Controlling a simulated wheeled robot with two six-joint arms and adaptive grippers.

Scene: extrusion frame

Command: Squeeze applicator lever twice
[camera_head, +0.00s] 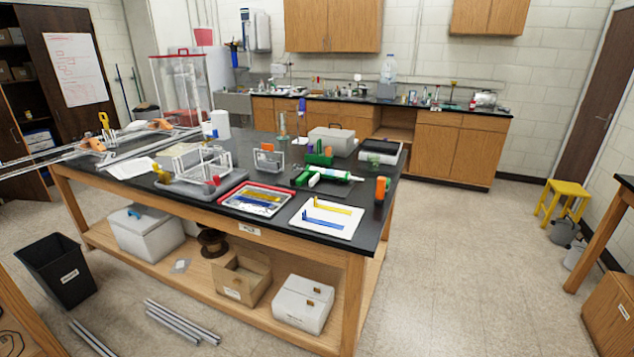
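What looks like the applicator (330,174), a green tool with a white tube, lies on the black-topped table near its right end. Its lever is too small to make out. A green block or holder (319,156) sits just behind it. Neither of my grippers shows in this view, and nothing is seen touching the applicator.
A white tray with yellow and blue brackets (318,232), a red-rimmed tray (230,198), an orange object (381,188) and a dark box (380,150) stand nearby. Aluminium extrusions (60,157) reach past the table's left end. Floor at the right is open.

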